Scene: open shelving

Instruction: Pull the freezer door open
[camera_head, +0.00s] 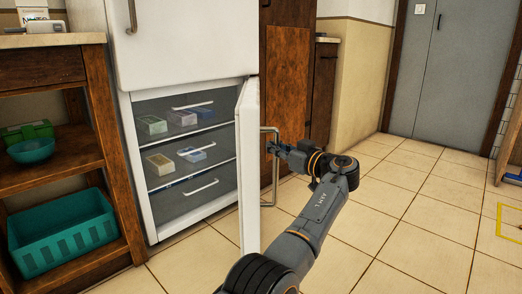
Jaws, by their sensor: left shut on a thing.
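The white freezer door (249,170) stands open at the lower part of the tall white fridge, swung out to the right and seen nearly edge-on. Its long vertical metal handle (263,201) is on the door's outer right side. My left gripper (272,148) is shut on the handle near its upper part; the fingertips are small in view. Inside the freezer compartment (186,185) are dark see-through drawers with white pulls and several small boxes. My right gripper is not in view.
Open wooden shelving (115,150) at the left holds a teal basket (62,240), a teal bowl (31,150) and a green box. The upper fridge door (180,40) is shut. A wooden cabinet stands behind the freezer door.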

